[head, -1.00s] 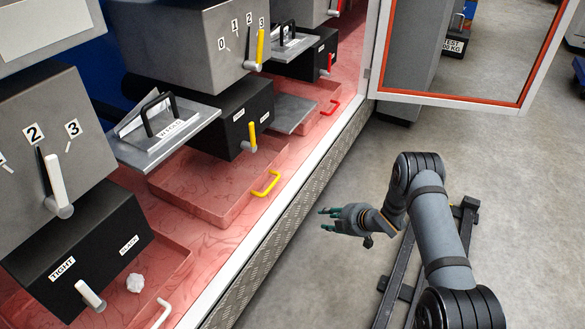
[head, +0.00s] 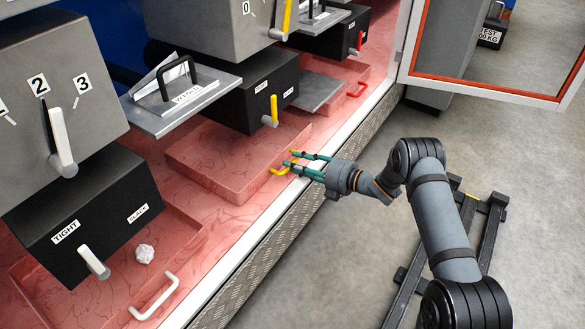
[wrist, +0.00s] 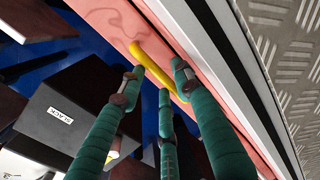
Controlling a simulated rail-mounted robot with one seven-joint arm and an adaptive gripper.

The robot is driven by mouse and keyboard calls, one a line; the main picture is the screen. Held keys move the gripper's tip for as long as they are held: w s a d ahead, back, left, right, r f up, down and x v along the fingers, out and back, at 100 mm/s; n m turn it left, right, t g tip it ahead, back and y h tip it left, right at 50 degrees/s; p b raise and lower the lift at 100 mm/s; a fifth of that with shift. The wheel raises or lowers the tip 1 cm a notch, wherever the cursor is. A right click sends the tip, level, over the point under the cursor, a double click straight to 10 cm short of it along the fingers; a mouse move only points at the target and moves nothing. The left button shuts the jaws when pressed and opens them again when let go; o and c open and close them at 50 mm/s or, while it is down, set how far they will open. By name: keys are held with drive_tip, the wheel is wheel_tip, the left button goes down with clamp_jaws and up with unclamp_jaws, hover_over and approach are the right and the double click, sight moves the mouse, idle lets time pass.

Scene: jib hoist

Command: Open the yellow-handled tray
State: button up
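The yellow-handled tray (head: 225,172) is a shallow reddish tray on the red bench surface, below a black box. Its yellow handle (head: 278,171) sticks out at the front right side; it also shows in the wrist view (wrist: 160,70). My gripper (head: 293,160) is at this handle, its green fingers reaching in from the right over the white sill. In the wrist view my gripper (wrist: 160,78) has its fingers spread apart, with the handle between their tips. The fingers look open; whether any tip touches the handle I cannot tell.
A tray with a white handle (head: 155,298) lies at front left, with a crumpled white ball (head: 145,254) nearby. A tray with a red handle (head: 356,90) is farther back. A yellow lever (head: 273,110) stands above my fingers. An open framed door (head: 480,85) is at right.

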drive_tip(key=shift+x, duration=0.85)
drive_tip(key=shift+w, duration=0.1)
drive_tip(key=shift+c, duration=1.4)
clamp_jaws()
